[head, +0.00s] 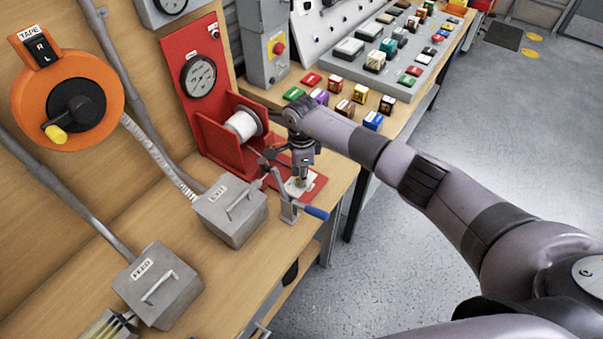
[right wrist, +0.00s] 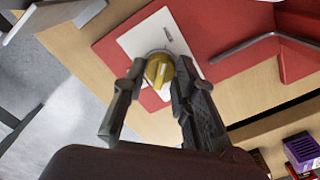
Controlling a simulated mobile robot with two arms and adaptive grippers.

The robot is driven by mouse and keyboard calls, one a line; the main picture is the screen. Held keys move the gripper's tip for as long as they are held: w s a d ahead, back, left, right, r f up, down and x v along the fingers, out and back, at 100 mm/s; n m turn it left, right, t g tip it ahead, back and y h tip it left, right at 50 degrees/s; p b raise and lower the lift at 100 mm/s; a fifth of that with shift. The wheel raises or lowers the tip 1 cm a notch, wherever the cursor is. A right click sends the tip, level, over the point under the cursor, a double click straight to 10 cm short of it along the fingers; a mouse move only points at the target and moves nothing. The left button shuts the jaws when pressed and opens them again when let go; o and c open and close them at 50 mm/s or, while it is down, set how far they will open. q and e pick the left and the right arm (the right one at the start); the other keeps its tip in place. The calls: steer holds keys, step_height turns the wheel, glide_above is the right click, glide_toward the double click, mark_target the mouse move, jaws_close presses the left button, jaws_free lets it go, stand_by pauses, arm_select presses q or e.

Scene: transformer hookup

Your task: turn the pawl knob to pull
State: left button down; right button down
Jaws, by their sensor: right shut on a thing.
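The pawl knob (right wrist: 157,74) is a yellow round knob with a pale mark across its top. It sits on a white label plate (right wrist: 138,40) on the red base. My right gripper (right wrist: 160,69) points down at the plate and is shut on the knob, one finger on each side. The print on the plate is too small to read. In the head view the right gripper (head: 301,177) stands over the front of the red winder (head: 230,148), which holds a white spool (head: 243,124). The fingers largely hide the knob there. My left gripper is not in view.
A blue-handled lever (head: 315,212) stands just in front of my right gripper. The grey EXIT box (head: 230,210) and FEED box (head: 157,287) lie to the left. Several coloured blocks (head: 345,108) stand behind my right forearm. The bench edge is close on the right.

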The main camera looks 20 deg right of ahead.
steer(key=shift+m, duration=0.3)
steer(key=m+b, duration=0.2)
steer(key=m, duration=0.1)
steer(key=shift+w+d, duration=0.1)
steer(key=m+b, duration=0.1)
steer(key=m, duration=0.4)
steer(key=shift+b, duration=0.35)
steer(key=m+b, duration=0.1)
steer(key=m, duration=0.3)
steer(key=shift+m, duration=0.3)
steer(key=m, duration=0.4)
steer(key=shift+m, duration=0.3)
steer(key=c, duration=1.3)
jaws_free()
